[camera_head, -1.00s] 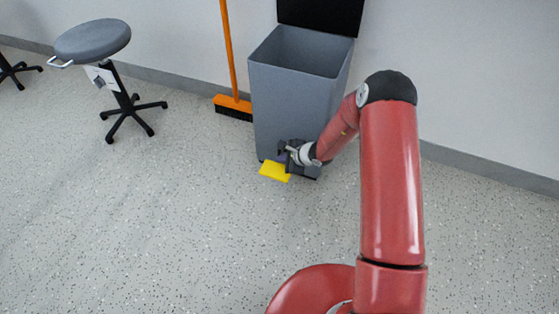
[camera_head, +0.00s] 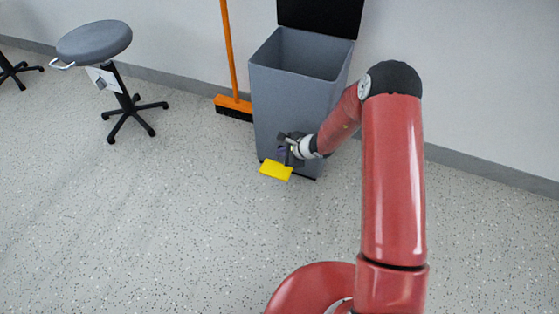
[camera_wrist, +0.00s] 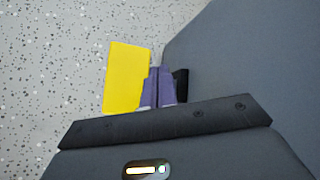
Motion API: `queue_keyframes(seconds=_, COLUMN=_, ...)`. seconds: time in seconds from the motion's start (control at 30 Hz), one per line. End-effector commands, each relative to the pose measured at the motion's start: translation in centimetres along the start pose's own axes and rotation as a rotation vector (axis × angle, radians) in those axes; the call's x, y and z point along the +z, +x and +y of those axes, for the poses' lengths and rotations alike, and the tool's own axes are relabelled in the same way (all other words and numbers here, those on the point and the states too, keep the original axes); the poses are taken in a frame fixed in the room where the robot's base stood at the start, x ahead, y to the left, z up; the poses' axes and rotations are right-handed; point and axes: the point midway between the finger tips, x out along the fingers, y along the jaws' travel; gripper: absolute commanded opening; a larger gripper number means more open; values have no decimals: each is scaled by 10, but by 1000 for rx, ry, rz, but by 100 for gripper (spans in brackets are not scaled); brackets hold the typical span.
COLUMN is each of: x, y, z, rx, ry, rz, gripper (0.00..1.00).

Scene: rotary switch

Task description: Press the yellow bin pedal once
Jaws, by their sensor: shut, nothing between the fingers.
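The yellow pedal (camera_head: 276,170) sticks out low at the front of the grey bin (camera_head: 290,105). The bin's black lid (camera_head: 322,15) stands raised at the back, and the bin is open at the top. My gripper (camera_head: 290,160) is in front of the bin, close to the pedal. In the wrist view the pedal (camera_wrist: 126,78) lies just left of my purple fingertips (camera_wrist: 158,88), which are together and empty. The bin wall (camera_wrist: 240,70) fills the right of that view. I cannot tell whether the fingertips touch the pedal.
An orange broom (camera_head: 234,103) leans on the wall, left of the bin. A grey stool (camera_head: 95,42) stands at the upper left. The speckled floor (camera_head: 150,220) in front and to the left is clear.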

Motion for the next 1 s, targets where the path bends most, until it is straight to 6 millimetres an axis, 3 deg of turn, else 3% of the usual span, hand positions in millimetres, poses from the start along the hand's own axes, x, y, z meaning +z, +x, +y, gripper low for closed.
queue_keyframes(seconds=0.27, x=14, y=-19, z=-14, rx=0, ry=-1, rz=0, gripper=0)
queue_keyframes(seconds=1.0, x=14, y=-19, z=-14, rx=0, ry=-1, rz=0, gripper=0)
